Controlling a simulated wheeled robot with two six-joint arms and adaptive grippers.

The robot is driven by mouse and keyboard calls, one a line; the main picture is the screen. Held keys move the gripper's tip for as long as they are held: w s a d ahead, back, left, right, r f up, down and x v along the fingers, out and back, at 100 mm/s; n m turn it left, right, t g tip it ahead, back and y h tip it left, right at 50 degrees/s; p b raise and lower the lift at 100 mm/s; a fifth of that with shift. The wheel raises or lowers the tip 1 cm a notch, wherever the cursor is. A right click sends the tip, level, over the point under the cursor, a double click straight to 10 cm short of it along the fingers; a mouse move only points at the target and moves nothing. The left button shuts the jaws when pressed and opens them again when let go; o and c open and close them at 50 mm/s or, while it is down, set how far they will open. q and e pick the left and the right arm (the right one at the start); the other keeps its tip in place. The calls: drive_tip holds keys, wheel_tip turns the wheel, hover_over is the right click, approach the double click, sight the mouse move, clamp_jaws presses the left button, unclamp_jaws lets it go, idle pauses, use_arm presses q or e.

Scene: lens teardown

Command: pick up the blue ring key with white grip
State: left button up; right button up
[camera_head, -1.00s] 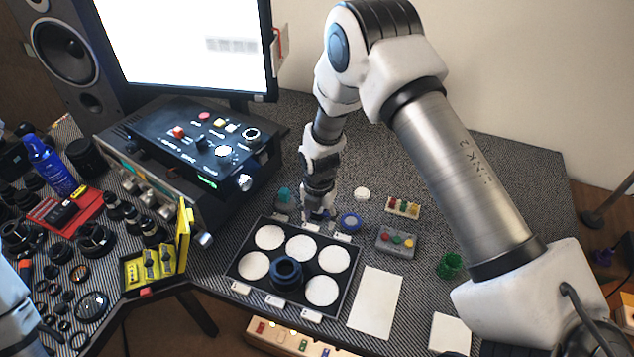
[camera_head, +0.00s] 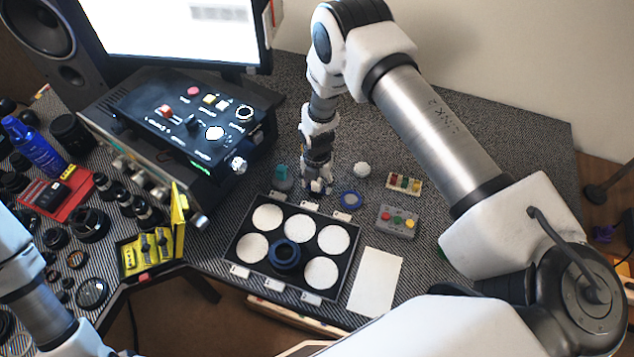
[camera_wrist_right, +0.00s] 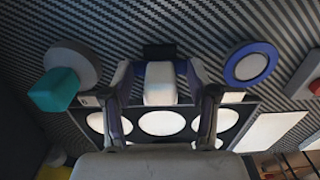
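The blue ring with a pale middle (camera_head: 350,199) lies flat on the dark striped bench, just behind the back right of the lens tray. It also shows in the right wrist view (camera_wrist_right: 251,65), right of the fingers. My right gripper (camera_head: 317,188) points down left of the ring, near the tray's back edge, and does not touch the ring. In the wrist view its fingers (camera_wrist_right: 160,85) stand apart. A white block (camera_wrist_right: 160,83) shows between them, with gaps at both sides; I cannot tell how near it is. My left arm enters at the left edge, its gripper out of view.
A grey disc with a teal block (camera_head: 283,177) stands left of the right gripper. A white knob (camera_head: 361,169) and a grey box with coloured buttons (camera_head: 398,222) are to the right. The black tray (camera_head: 238,249) has white round pads. A white sheet (camera_head: 376,282) lies beside it.

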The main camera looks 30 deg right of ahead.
drive_tip(key=shift+s+a+r, duration=0.1)
drive_tip(key=shift+c, duration=1)
clamp_jaws()
drive_tip(key=shift+r, duration=0.25)
wheel_tip(320, 180, up, 9)
drive_tip(key=b, duration=0.2)
drive_tip(key=shift+b, duration=0.35)
drive_tip(key=shift+r, duration=0.25)
